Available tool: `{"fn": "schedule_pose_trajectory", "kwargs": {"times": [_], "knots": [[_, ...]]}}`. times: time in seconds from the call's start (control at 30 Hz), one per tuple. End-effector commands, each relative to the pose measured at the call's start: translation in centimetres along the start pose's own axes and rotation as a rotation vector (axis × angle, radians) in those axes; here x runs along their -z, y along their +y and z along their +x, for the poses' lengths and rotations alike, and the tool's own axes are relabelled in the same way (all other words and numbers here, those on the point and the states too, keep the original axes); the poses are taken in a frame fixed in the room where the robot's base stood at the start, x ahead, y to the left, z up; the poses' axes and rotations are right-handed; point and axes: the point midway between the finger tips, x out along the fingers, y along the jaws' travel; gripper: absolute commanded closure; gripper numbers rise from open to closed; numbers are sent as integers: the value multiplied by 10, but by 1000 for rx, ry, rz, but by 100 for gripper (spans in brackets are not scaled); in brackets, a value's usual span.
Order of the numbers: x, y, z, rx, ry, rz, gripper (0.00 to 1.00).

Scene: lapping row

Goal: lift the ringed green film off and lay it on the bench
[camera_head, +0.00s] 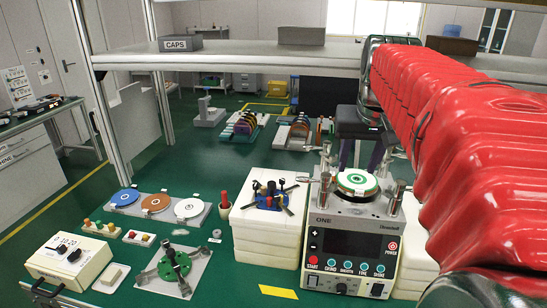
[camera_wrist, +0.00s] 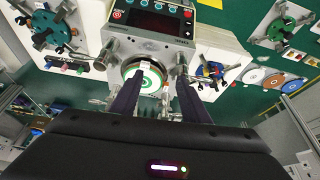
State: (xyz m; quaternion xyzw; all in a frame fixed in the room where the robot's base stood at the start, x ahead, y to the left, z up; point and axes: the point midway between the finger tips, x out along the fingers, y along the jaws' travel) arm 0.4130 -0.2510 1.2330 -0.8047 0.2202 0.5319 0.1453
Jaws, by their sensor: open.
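The ringed green film (camera_head: 352,187) is a white disc with a green ring and a small pale tab. It lies on the round platen on top of the machine marked ONE (camera_head: 318,222). In the wrist view the film (camera_wrist: 153,80) shows between and beyond my fingers, partly covered by the left one. My gripper (camera_head: 361,168) hangs above the film, fingers down and apart, with nothing between them. In the wrist view my gripper (camera_wrist: 160,82) is open. Whether a fingertip touches the film I cannot tell. The green bench (camera_head: 230,280) lies around the machine.
Metal posts (camera_head: 325,185) stand around the platen. A white block (camera_head: 262,238) with a dark-armed fixture stands left of the machine. Blue, orange and white discs (camera_head: 156,203) lie on a plate further left. A shelf (camera_head: 230,57) crosses above. Bare bench shows at front centre.

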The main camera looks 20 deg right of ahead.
Motion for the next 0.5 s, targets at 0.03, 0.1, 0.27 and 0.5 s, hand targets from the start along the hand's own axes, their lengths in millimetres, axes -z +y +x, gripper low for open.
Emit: {"fn": "schedule_pose_trajectory", "kwargs": {"times": [0.03,0.1,0.27,0.5], "knots": [[10,13,0,-10,-4,24,58],[17,25,0,-18,-8,44,58],[24,36,-1,-26,-10,62,58],[24,36,-1,-26,-10,62,58]]}}
